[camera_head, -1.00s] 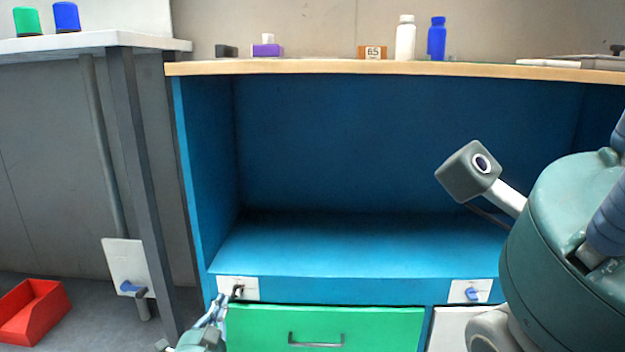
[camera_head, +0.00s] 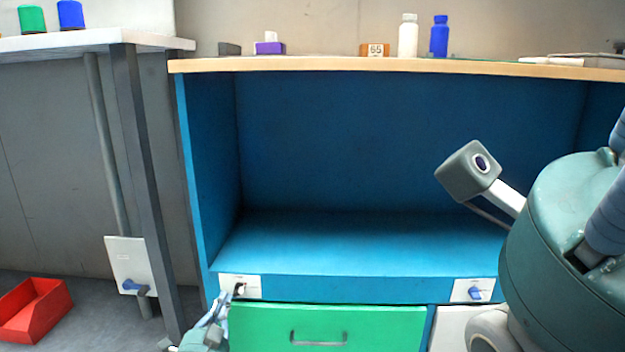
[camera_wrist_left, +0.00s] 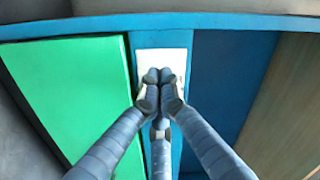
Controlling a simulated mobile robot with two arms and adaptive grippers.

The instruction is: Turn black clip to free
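The black clip (camera_head: 239,288) is on a small white plate (camera_head: 248,280) on the blue cabinet's front, above the green drawer's left end. My left gripper (camera_head: 220,304) comes in from below left, its fingertips close beside the clip. In the left wrist view the fingertips (camera_wrist_left: 163,76) are drawn together in front of the white plate (camera_wrist_left: 172,58). They hide the clip there, and I cannot tell whether they touch it. My right arm fills the right side of the head view, but its gripper is not seen.
The green drawer (camera_head: 380,325) with its handle (camera_head: 318,338) is below the plate. A second white plate with a blue clip (camera_head: 474,292) is at the right. The table leg (camera_head: 140,190) stands left of the cabinet. A red bin (camera_head: 38,308) is on the floor.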

